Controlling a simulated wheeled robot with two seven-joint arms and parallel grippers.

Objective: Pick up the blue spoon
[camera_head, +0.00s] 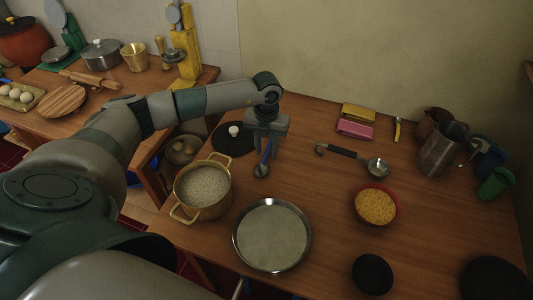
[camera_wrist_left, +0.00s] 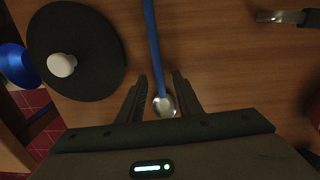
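My left gripper (camera_head: 265,143) points down over the spoon, hiding part of the handle in the head view. In the wrist view its fingers (camera_wrist_left: 160,88) are spread apart, with gaps on both sides of the spoon. I cannot tell its exact height above the spoon. My right gripper does not show.
A brass pot (camera_head: 203,188) stands left of the spoon, with a black round lid (camera_head: 233,139) behind it. A metal plate (camera_head: 271,236) lies in front. A ladle (camera_head: 343,152), a red bowl (camera_head: 375,205) and metal jugs (camera_head: 441,150) are to the right.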

